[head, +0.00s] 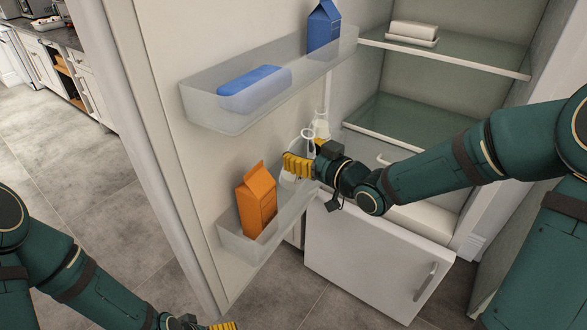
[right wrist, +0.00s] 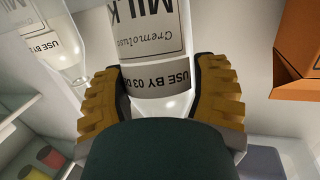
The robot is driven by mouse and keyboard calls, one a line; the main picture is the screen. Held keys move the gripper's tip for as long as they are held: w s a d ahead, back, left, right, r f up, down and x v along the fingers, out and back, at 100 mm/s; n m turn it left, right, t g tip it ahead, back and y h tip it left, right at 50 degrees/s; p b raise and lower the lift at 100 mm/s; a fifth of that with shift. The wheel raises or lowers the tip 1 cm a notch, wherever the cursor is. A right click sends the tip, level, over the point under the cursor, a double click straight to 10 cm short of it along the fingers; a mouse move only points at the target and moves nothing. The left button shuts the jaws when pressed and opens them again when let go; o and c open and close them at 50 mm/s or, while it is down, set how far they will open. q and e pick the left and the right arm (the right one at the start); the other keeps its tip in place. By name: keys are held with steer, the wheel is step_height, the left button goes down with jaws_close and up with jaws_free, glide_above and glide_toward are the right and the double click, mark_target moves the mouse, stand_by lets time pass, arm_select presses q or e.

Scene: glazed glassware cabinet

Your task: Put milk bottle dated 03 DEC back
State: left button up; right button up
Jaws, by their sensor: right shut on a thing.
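My right gripper (head: 298,166) is at the lower door shelf (head: 238,243) of the open fridge. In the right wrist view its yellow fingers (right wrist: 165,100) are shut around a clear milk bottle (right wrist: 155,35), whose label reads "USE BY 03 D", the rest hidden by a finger. In the head view the gripper covers much of this bottle. A second milk bottle (right wrist: 62,50), labelled "USE BY 12", stands apart at the left of the wrist view. I cannot tell whether the held bottle touches the shelf. My left gripper (head: 222,326) is mostly cut off at the bottom edge.
An orange carton (head: 257,200) stands on the lower door shelf, beside my right gripper. The upper door shelf (head: 215,112) above carries a blue-lidded box (head: 255,88) and a blue carton (head: 323,28). A white front with a handle (head: 365,260) lies below.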

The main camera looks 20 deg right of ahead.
steer(key=shift+w+a+f, duration=0.1)
steer(key=shift+w+f, duration=0.05)
steer(key=shift+f, duration=0.15)
steer(key=shift+r, duration=0.15)
steer(key=w+g+p, duration=0.1)
steer(key=p, duration=0.2)
steer(key=w+a+r+g+h+p, duration=0.1)
steer(key=g+p, duration=0.1)
steer(key=p, duration=0.2)
steer(key=shift+w+a+h, duration=0.15)
steer(key=shift+w+h, duration=0.1)
steer(key=shift+h, duration=0.05)
step_height(320, 180, down, 3)
steer(key=shift+b, duration=1.2)
steer(key=shift+f, duration=0.3)
steer(key=shift+f+b, duration=0.15)
steer(key=shift+b, duration=0.2)
steer(key=o, duration=1.3)
steer(key=shift+o, duration=0.2)
